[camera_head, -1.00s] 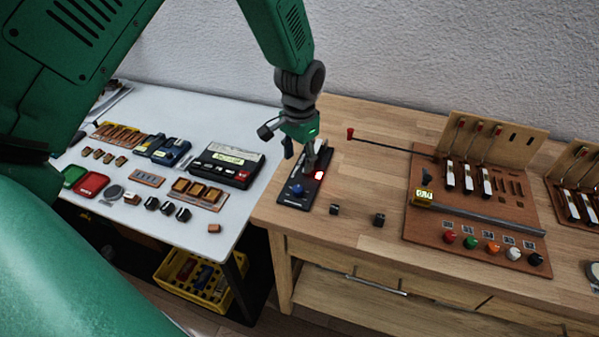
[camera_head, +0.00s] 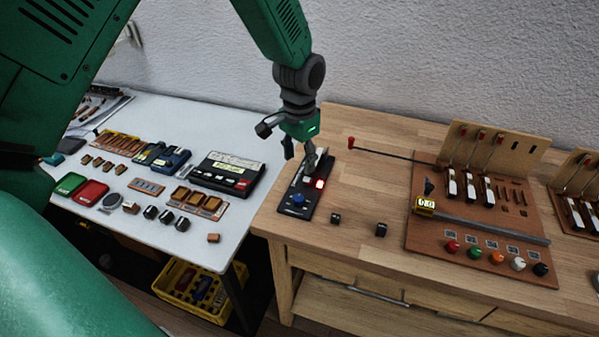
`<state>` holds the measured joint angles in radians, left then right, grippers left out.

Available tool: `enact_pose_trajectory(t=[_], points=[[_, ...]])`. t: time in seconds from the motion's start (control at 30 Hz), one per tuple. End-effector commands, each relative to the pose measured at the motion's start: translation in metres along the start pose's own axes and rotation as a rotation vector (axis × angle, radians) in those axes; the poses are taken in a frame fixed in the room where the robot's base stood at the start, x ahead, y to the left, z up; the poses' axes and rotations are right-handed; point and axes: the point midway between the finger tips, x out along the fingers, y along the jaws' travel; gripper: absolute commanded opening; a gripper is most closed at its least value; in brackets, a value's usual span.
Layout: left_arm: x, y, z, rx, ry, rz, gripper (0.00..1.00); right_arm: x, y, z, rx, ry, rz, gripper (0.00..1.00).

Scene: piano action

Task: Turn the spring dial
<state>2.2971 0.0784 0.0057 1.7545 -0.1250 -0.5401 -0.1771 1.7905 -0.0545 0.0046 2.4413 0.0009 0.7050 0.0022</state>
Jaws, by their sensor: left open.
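A dark narrow panel (camera_head: 296,211) lies near the left end of the wooden bench. It carries a blue round knob (camera_head: 298,200) at its near end, which looks like the dial, and a glowing red light (camera_head: 320,184) on its right side. My left gripper (camera_head: 309,165) is open and points down over the far part of the panel, beyond the blue knob and apart from it. The gripper hides the panel's far part, and I cannot tell whether its fingertips touch anything there. My right gripper is not in view.
Two small black blocks (camera_head: 335,218) (camera_head: 381,229) sit on the bench right of the panel. A brown board (camera_head: 425,238) with levers, colored knobs and a yellow display stands further right, with a red-tipped rod (camera_head: 390,150) behind. A white table (camera_head: 215,215) with many small parts is left.

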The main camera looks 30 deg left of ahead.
Motion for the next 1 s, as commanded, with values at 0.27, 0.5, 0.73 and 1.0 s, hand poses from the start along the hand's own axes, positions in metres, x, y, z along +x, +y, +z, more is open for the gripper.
enact_pose_trajectory(t=[0.27,0.5,0.73,1.0], points=[[0.003,-0.001,0.002,0.029,-0.003,0.009,0.46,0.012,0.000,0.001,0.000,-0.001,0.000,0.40],[0.050,0.000,0.002,0.029,-0.004,0.009,0.46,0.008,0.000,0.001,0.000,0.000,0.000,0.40],[0.097,0.000,0.003,0.028,-0.003,0.009,0.46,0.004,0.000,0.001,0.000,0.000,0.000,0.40],[0.126,0.000,0.001,0.028,0.001,0.008,0.46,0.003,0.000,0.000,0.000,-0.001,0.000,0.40]])
